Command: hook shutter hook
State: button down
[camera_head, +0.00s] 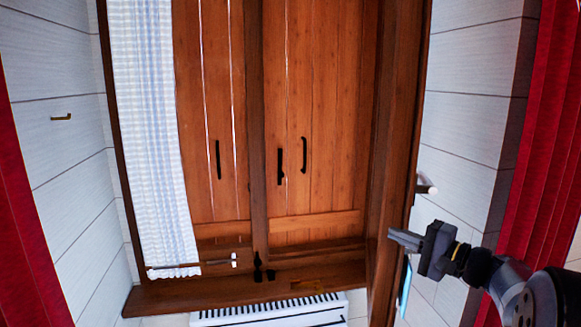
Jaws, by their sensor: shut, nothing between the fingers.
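Closed wooden shutters (330,120) fill the window in the head view. Black upright bars or handles are fixed to them: one on the left panel (218,160), and two on the right panel, a straight bar (280,167) and a curved handle (304,155). A small black fitting (258,268) sits at the foot of the middle post. I cannot tell which of these is the shutter hook. My gripper (393,236) is at the lower right, in front of the right frame edge, pointing left. It is shut, empty and apart from the shutters.
A white and blue curtain (150,130) hangs at the left, with a thin rod (215,262) by its lower end. A brass hook (61,117) is on the left wall. A metal peg (427,186) is on the right wall above my gripper. A white radiator (270,312) stands below the sill.

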aim_at(281, 174)
jog(key=i+j+u, duration=0.25)
jog(key=i+j, duration=0.25)
jog(key=i, duration=0.35)
jog(key=i+l+u, duration=0.2)
jog(key=i+l, duration=0.55)
jog(key=i, duration=0.1)
